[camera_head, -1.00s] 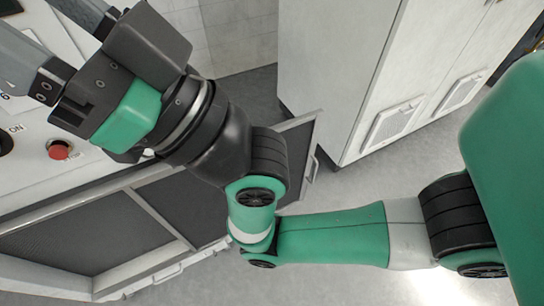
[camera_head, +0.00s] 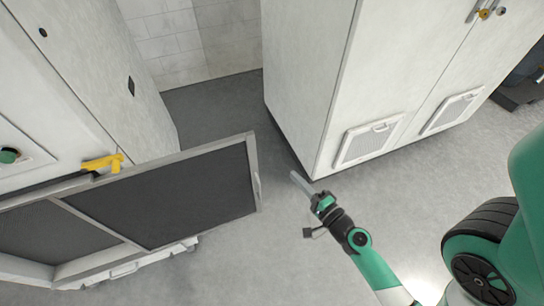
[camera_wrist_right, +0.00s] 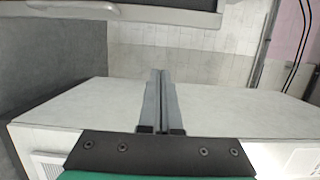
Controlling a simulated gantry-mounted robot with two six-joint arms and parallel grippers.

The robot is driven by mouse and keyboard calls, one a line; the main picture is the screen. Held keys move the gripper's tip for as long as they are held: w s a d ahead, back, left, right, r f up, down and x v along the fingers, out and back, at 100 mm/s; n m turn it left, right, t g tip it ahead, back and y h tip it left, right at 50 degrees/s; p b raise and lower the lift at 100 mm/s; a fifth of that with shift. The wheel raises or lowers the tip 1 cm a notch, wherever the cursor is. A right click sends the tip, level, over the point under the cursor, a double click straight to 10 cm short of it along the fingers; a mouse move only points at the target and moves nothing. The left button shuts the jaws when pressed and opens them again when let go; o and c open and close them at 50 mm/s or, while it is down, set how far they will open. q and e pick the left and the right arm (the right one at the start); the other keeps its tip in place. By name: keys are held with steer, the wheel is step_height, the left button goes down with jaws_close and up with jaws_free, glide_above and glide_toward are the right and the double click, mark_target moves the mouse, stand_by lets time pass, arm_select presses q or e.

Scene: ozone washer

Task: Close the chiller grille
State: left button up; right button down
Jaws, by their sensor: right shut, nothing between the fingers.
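The chiller grille (camera_head: 165,200) is a dark mesh panel in a light grey frame. It stands swung out, open, from the machine at the left of the head view. Its handle (camera_head: 257,187) is on the free right edge. My right gripper (camera_head: 300,183) is shut and empty, a little to the right of the handle in the picture, with a gap between them. In the right wrist view the closed fingers (camera_wrist_right: 161,75) point up the picture, and the grille's frame (camera_wrist_right: 160,14) and handle (camera_wrist_right: 75,8) cross the top. My left gripper is out of view.
A tall white cabinet (camera_head: 310,70) with vented doors stands at the back right. A yellow latch (camera_head: 103,163) and a green knob (camera_head: 9,156) are on the machine (camera_head: 60,110). Grey floor (camera_head: 240,255) is clear in front of the grille.

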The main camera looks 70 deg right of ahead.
steer(key=w+d+p, duration=0.2)
steer(key=w+d, duration=0.1)
steer(key=w, duration=0.8)
steer(key=shift+w+p, duration=0.15)
steer(key=shift+p, duration=0.2)
steer(key=shift+r, duration=0.1)
